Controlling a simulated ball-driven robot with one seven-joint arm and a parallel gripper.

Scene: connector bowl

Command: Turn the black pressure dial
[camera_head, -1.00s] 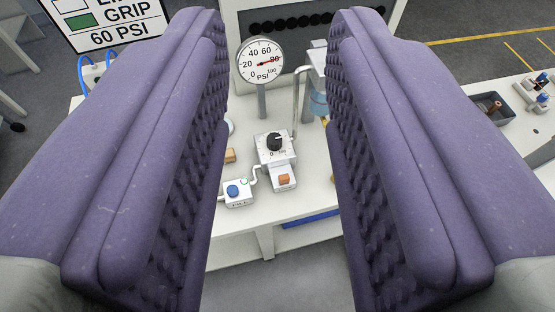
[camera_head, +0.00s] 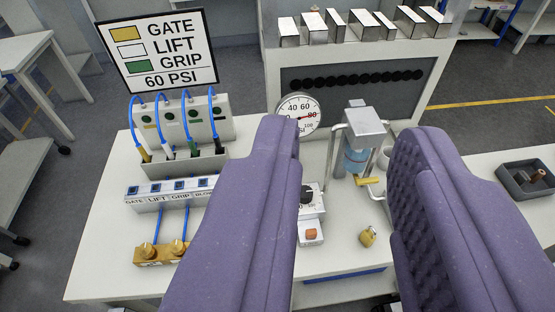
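The black pressure dial (camera_head: 306,195) sits on a white box on the table, partly covered by my gripper's left finger. My gripper (camera_head: 345,140) has two purple padded fingers, spread wide apart with nothing between them. In the picture the dial shows just right of the left finger's edge, beyond it; I see no contact. The round pressure gauge (camera_head: 299,114) stands behind, its lower left covered by the left finger. Its red needle points near 80. A sign (camera_head: 158,52) reads GATE, LIFT, GRIP and 60 PSI. An orange button (camera_head: 311,234) is below the dial.
A press-like fixture (camera_head: 363,128) with a blue cylinder stands right of the dial, with a brass padlock-like piece (camera_head: 368,236) in front. A labelled valve block (camera_head: 172,193) and brass fittings (camera_head: 160,252) are at left. A dark tray (camera_head: 527,180) is at right.

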